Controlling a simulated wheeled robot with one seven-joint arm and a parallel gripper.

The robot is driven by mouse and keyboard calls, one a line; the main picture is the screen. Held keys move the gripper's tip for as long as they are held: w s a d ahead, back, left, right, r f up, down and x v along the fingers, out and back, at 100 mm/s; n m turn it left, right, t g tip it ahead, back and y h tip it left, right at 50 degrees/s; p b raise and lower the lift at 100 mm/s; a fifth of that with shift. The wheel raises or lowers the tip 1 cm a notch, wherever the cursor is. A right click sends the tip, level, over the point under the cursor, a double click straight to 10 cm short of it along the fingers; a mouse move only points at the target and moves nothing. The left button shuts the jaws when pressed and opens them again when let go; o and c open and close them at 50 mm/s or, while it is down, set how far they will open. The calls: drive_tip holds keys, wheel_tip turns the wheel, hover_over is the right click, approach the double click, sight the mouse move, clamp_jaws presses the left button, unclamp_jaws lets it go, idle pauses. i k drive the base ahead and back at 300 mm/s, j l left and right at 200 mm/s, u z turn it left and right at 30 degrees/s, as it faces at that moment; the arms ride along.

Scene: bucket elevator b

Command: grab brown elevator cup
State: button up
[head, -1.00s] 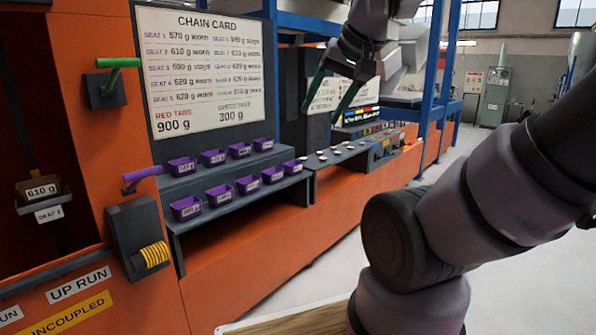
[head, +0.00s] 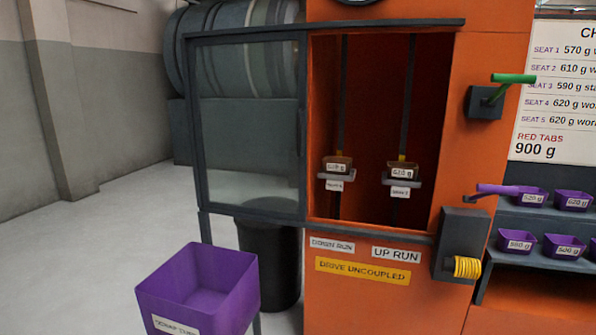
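Two small brown elevator cups sit inside the open orange casing in the head view. The left brown cup (head: 337,163) rests on a grey seat on the down run side. The right brown cup (head: 402,169) rests on a grey seat (head: 401,181) on the up run side. Each cup has a white weight label, and each seat has a small white tag. Both cups appear upright. My gripper is out of view.
A glazed panel (head: 250,120) stands left of the opening. A purple bin (head: 197,285) is in front, with a dark barrel (head: 268,265) behind it. A green handle (head: 513,78) and purple lever (head: 497,189) project at right, near shelved purple cups (head: 520,241).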

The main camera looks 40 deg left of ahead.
sight(332, 165)
drive_tip(key=u, duration=1.25)
